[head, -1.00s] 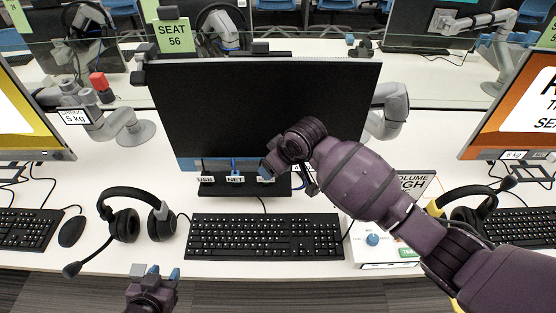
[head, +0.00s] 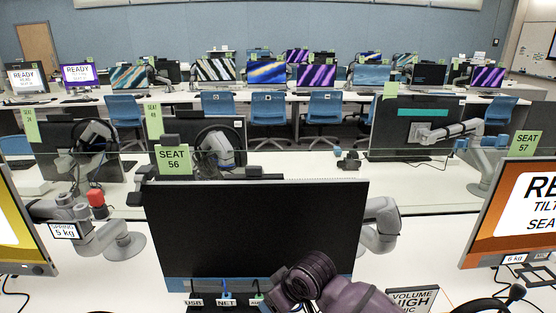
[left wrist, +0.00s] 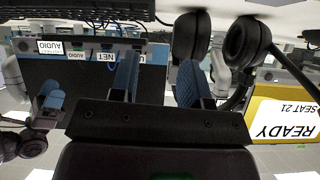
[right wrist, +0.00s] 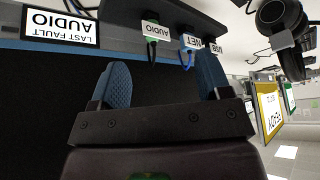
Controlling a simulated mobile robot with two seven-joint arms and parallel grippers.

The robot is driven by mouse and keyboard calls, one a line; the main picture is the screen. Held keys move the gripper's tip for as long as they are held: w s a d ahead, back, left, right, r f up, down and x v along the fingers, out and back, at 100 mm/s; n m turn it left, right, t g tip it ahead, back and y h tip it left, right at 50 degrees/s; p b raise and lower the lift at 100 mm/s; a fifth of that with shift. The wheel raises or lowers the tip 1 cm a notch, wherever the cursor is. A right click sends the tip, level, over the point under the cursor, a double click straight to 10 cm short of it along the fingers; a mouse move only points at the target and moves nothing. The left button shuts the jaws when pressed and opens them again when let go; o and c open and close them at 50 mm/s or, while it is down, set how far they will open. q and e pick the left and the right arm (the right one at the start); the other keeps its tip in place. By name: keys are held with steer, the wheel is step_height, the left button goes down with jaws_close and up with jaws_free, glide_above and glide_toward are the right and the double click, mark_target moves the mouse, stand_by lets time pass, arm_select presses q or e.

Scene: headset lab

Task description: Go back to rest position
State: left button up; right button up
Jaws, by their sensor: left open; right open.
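My right gripper shows in the right wrist view (right wrist: 163,82) with its two blue-padded fingers apart and nothing between them. It is close to the lower edge of the black monitor (head: 255,228), by the port labels. In the head view my right wrist is in front of the monitor's lower right; the fingertips are hidden there. My left gripper shows in the left wrist view (left wrist: 160,80), fingers apart and empty. Behind it in that view are a black headset (left wrist: 247,42) and the monitor's blue lower strip. My left arm is out of the head view.
The AUDIO label (right wrist: 155,31), NET label (head: 226,302) and USB label (head: 194,302) mark cables under the monitor. A grey monitor arm (head: 380,226) stands at its right, an orange-screened monitor (head: 520,210) farther right. A clear partition and rows of desks lie beyond.

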steer(key=s+d+f+m+h, duration=0.2)
steer(key=s+d+m+h, duration=0.55)
steer(key=s+d, duration=2.15)
steer(key=w+a+f+t+y, duration=0.1)
steer(key=w+f+t+y, duration=0.1)
steer(key=w+f+t, duration=0.5)
steer(key=shift+a+f+m+t+y, duration=0.15)
steer(key=shift+f+m+t+y, duration=0.3)
steer(key=shift+f, duration=1)
